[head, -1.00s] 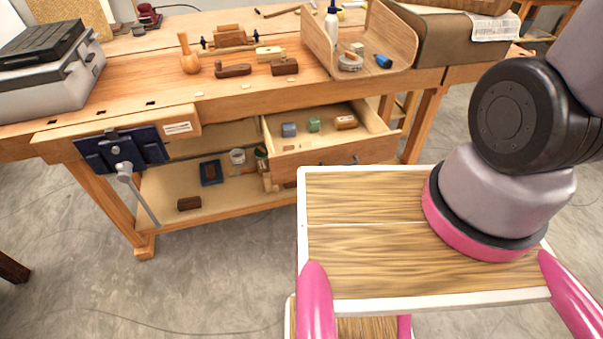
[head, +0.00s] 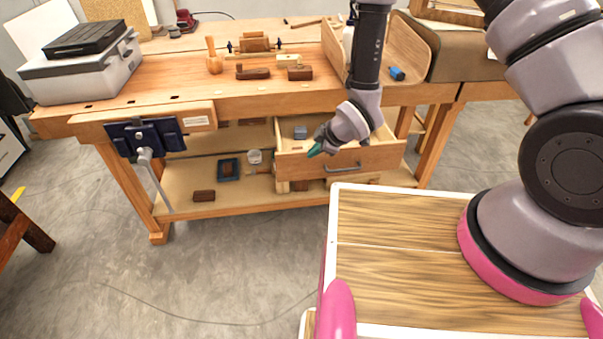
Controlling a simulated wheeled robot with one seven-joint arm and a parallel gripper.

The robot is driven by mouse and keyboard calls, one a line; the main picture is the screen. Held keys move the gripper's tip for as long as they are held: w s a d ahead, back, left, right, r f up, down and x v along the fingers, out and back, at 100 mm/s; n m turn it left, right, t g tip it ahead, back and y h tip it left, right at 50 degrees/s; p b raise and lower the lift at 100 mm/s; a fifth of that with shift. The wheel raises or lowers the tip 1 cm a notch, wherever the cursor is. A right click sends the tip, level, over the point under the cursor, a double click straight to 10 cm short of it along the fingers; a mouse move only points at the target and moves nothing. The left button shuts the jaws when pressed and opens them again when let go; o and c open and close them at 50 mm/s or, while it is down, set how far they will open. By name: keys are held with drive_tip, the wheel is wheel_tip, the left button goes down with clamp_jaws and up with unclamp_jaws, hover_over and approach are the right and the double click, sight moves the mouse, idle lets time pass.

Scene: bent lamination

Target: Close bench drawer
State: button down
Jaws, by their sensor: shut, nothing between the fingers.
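The bench drawer (head: 375,161) is pulled out from under the wooden workbench (head: 285,96). Its front panel faces me, with a grey bar handle (head: 343,168) on it. A blue-grey block (head: 300,132) shows inside it; my arm hides much of the rest of its inside. My gripper (head: 315,152) is shut and empty, its teal tips at the upper edge of the drawer front, left of the handle. I cannot tell whether the tips touch the panel.
A blue vise (head: 146,137) with a grey lever juts from the bench's left front. Mallet and planes stand on the top, beside a curved wooden piece (head: 420,50). A lower shelf (head: 235,200) holds small items. The floor (head: 230,275) before the bench is clear.

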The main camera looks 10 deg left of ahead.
drive_tip(key=s+f+n, duration=0.1)
drive_tip(key=s+f, duration=0.2)
drive_tip(key=f, duration=0.1)
approach(288, 174)
drive_tip(key=x, duration=0.4)
drive_tip(key=shift+s+f, duration=0.25)
drive_tip(key=shift+s, duration=0.1)
drive_tip(key=shift+w+a, duration=0.1)
drive_tip(key=shift+w, duration=0.4)
